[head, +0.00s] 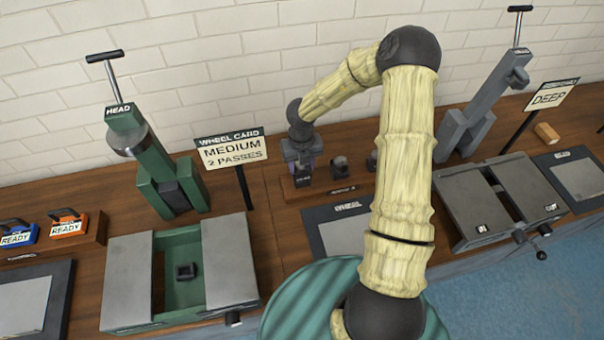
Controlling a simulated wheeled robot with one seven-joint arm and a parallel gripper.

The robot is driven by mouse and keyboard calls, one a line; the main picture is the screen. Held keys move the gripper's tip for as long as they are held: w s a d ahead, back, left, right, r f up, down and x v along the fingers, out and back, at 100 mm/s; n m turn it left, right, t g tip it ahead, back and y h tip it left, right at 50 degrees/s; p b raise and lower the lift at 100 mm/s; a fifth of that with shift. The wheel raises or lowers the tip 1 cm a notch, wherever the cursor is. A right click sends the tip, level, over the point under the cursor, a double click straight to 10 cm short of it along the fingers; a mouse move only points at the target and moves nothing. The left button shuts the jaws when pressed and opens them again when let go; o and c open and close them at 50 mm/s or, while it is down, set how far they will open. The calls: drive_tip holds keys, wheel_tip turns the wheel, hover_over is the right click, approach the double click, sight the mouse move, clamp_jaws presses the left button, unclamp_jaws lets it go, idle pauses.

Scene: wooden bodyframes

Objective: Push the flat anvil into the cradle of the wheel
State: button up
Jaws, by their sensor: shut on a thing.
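My gripper (302,170) is over the left end of a small wooden rack (345,193) at the back of the bench. It is shut on a dark anvil (304,183), mostly hidden by the fingers; I cannot tell whether it is the flat one. Two more dark anvils, a middle one (339,168) and a right one (372,161), stand on the rack. A green wheel frame (150,160) with a sign reading HEAD stands at the left.
A card (232,150) reading "MEDIUM 2 PASSES" stands between the green frame and the rack. A grey frame (480,110) and a grey fixture (490,205) are at the right. Blue (20,233) and orange (68,226) READY items lie far left. A mat labelled WHEEL (348,207) lies before the rack.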

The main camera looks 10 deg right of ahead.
drive_tip(key=shift+r+p, duration=1.65)
drive_tip(key=shift+p, duration=0.55)
